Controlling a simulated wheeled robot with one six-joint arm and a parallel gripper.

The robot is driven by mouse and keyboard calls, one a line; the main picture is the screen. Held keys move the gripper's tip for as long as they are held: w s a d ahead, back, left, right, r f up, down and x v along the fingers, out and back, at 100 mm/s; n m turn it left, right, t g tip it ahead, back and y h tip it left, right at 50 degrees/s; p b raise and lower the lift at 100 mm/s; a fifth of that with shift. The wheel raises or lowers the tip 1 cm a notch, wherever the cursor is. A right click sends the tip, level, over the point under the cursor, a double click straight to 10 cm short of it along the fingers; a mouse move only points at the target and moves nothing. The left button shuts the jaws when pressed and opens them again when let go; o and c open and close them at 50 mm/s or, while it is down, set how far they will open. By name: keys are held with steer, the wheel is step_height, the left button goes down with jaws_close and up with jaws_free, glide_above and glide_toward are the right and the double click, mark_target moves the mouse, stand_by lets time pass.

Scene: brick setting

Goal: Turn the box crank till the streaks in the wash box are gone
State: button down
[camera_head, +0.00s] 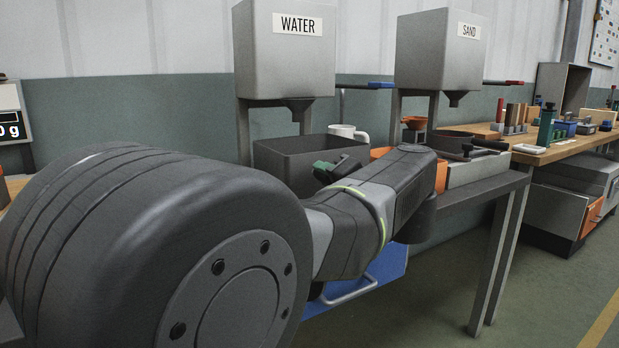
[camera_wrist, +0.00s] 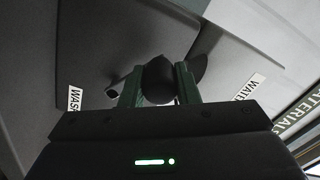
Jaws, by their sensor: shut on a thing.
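The wash box is the dark grey open bin (camera_head: 275,160) under the water hopper in the head view. A wall with a WASH label (camera_wrist: 75,99) shows in the wrist view. My gripper (camera_head: 326,172) is at the front of this bin, partly behind my own arm. In the wrist view my gripper (camera_wrist: 159,84) has its two dark green fingers shut on a round black knob (camera_wrist: 158,79), which appears to be the crank's handle. A small dark part sticks out just left of the knob. The inside of the box and any streaks cannot be seen.
The water hopper (camera_head: 284,55) hangs above the bin, with a sand hopper (camera_head: 440,55) to its right. A white mug (camera_head: 347,132) stands behind the bin. An orange container (camera_head: 440,176) and a grey tray (camera_head: 475,168) are at right. Open floor lies front right.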

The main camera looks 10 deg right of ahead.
steer(key=c, duration=1.1)
jaws_free()
steer(key=p+v, duration=0.3)
steer(key=v, duration=1.1)
steer(key=shift+w, duration=0.15)
